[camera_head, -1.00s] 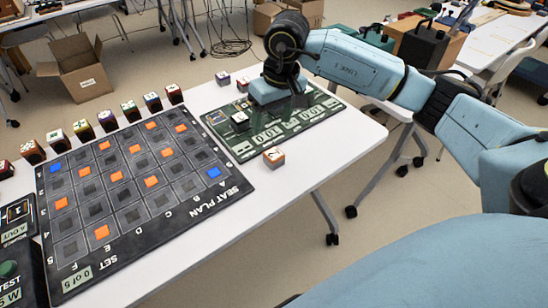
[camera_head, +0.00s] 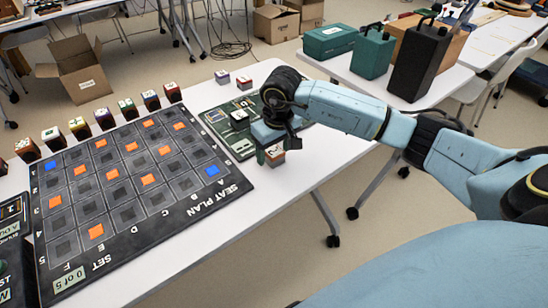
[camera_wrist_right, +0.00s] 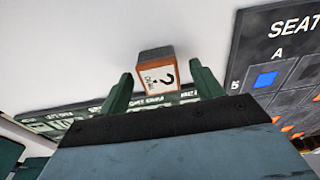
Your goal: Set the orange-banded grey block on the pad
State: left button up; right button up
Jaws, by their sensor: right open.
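The orange-banded grey block (camera_head: 274,155) stands on the white table by the near right corner of the green board (camera_head: 214,123). In the right wrist view the block (camera_wrist_right: 157,70) shows a white label with a question mark, between my finger tips and a little beyond them. My right gripper (camera_head: 268,147) is open over the block and partly hides it in the head view. Its green fingers (camera_wrist_right: 161,76) stand apart, one on each side of the block. I cannot tell which surface is the pad. My left gripper is not in view.
The black seat plan board (camera_head: 130,205) with orange and blue squares lies left, with several small blocks along its far edge. Another small block (camera_head: 240,117) is on the green board. Two blocks (camera_head: 244,82) stand behind it. The table's front edge is close to the banded block.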

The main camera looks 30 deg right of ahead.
jog(key=shift+w+f, duration=0.1)
jog(key=shift+f, duration=0.35)
jog(key=c, duration=1.2)
